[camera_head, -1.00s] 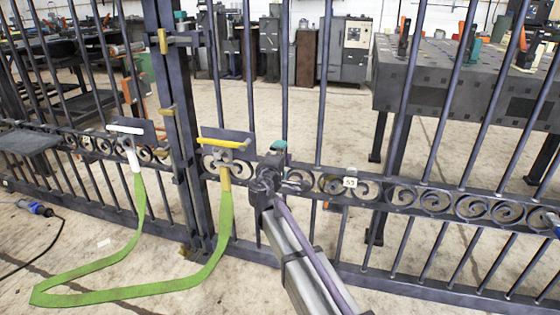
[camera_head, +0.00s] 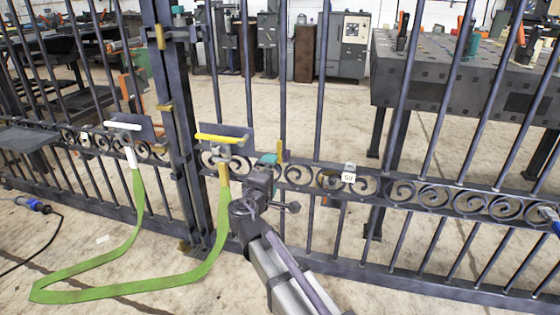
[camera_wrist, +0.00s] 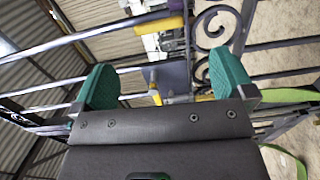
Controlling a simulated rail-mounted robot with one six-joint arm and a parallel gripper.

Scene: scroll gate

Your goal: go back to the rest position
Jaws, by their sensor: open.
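My gripper (camera_head: 267,159) is in front of the dark metal gate (camera_head: 420,203), near its scroll band. In the wrist view its two teal fingers (camera_wrist: 165,82) are wide apart with nothing held between them. In the head view only part of the teal shows. To its left are a yellow handle (camera_head: 222,139) and a white handle (camera_head: 122,126) on dark plates. A green strap (camera_head: 110,288) hangs in a loop between these two handles.
A thick gate post (camera_head: 185,130) with brass hinges or latches stands left of my arm. A small numbered tag (camera_head: 348,178) hangs on the scroll band. Behind the gate are a perforated table (camera_head: 430,75) and machines (camera_head: 345,45). The floor at front left has a blue plug (camera_head: 32,205) and cable.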

